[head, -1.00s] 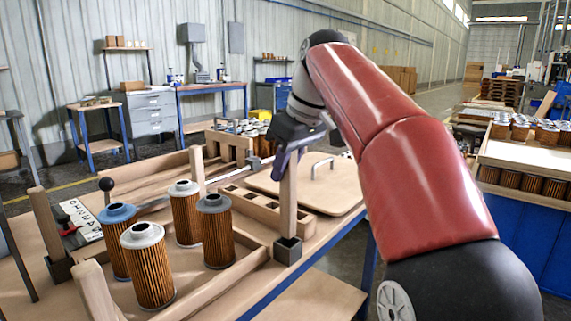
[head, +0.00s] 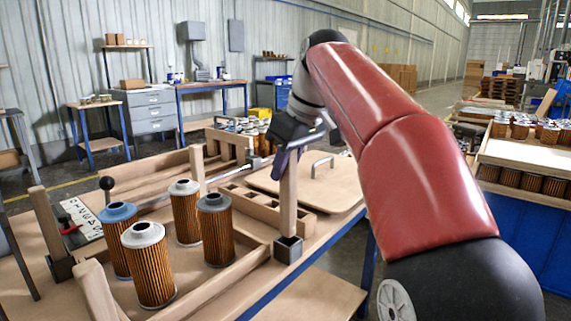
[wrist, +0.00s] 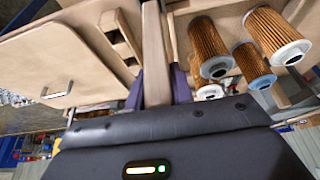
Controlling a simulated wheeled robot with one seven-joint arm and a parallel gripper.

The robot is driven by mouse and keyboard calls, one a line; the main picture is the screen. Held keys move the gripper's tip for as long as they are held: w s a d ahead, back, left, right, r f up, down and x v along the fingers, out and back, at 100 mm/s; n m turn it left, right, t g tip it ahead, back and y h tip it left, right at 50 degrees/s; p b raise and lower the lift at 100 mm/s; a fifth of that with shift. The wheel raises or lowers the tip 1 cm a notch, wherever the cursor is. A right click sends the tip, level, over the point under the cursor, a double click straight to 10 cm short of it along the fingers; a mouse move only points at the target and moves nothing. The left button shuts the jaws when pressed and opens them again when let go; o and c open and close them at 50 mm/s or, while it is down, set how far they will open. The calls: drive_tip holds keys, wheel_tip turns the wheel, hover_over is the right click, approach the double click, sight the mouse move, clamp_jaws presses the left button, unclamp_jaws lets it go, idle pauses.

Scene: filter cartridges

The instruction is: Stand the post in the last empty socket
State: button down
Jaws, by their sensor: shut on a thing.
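My gripper (head: 290,152) is shut on a wooden post (head: 288,208) near its upper end. The post is upright, and its lower end is at a dark square socket (head: 288,248) at the table's right front edge; it appears to be inside the socket's mouth, though the depth cannot be told. In the wrist view the post (wrist: 155,55) runs away between the purple fingers (wrist: 157,88). Other wooden posts stand at the left (head: 47,222), the back (head: 197,170) and the front left (head: 96,290); the left one is in a dark socket (head: 61,268).
Several filter cartridges (head: 185,212) stand on the table left of the held post. A slotted wooden rack (head: 262,207) and a wooden lid with a metal handle (head: 335,187) lie behind it. A black-knobbed lever (head: 106,184) and a lettered plate (head: 80,218) are at the left.

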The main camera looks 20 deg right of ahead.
sight(286, 192)
drive_tip(key=shift+f, duration=0.2)
drive_tip(key=shift+f+b, duration=2.4)
drive_tip(key=shift+f, duration=0.3)
drive_tip(key=c, duration=1.1)
unclamp_jaws()
drive_tip(key=p+v, duration=0.2)
drive_tip(key=v, duration=0.6)
drive_tip(key=shift+w+p, duration=0.1)
drive_tip(key=shift+p, duration=0.3)
